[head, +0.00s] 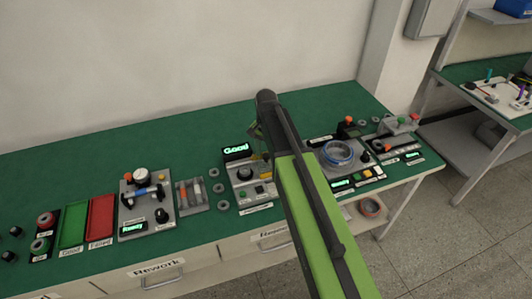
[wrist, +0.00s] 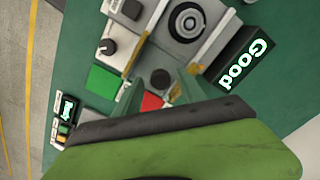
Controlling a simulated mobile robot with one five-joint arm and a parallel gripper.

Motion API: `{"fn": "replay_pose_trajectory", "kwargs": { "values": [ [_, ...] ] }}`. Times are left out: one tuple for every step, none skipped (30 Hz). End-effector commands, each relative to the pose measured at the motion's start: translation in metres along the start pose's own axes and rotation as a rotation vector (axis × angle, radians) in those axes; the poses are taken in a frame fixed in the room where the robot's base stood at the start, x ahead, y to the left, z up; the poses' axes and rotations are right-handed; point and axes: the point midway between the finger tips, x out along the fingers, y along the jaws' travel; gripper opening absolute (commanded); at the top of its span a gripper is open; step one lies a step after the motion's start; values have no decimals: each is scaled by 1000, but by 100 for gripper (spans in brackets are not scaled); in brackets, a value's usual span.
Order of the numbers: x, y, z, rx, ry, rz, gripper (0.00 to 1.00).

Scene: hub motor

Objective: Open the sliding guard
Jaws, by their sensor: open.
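The station with the lit "Good" display (head: 236,150) stands left of my arm in the head view. The display also shows at the right of the wrist view (wrist: 240,64). Beside it are a round grey part (wrist: 187,22) and two yellow-edged strips (wrist: 146,38), which seem to belong to the sliding guard; its exact outline and position are unclear. A dark round knob (wrist: 160,78) lies below the round part. My gripper (head: 257,132) is open above the back of this station, partly hidden by my arm. I see no contact with the guard.
A green square (wrist: 103,82) and a red square (wrist: 152,102) lie near the knob. A station with a blue ring (head: 338,152) stands right of my arm. Red and green trays (head: 101,218) are at the left. The green bench top behind is clear.

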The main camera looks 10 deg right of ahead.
Motion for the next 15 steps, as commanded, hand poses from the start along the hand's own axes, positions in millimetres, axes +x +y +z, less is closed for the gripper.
{"fn": "replay_pose_trajectory", "kwargs": {
  "values": [
    [0,-2,1,-2,-1,0,50],
    [0,-2,2,-3,-1,0,50],
    [0,-3,2,-4,-1,-1,50],
    [0,-3,3,-5,-1,-1,50],
    [0,-4,3,-5,-1,-1,50],
    [0,-4,3,-6,-1,-1,50],
    [0,-4,4,-6,-1,-1,50],
    [0,-4,4,-6,-2,-1,50],
    [-1,-4,4,-6,-2,-1,50],
    [-2,-4,4,-6,-2,-1,50],
    [-4,-4,3,-6,-2,-1,50],
    [-6,-4,4,-7,-2,-1,50],
    [-9,-5,4,-7,-2,-1,50],
    [-13,-5,4,-7,-2,-1,50],
    [-18,-5,4,-7,-2,-1,50]
  ]
}}
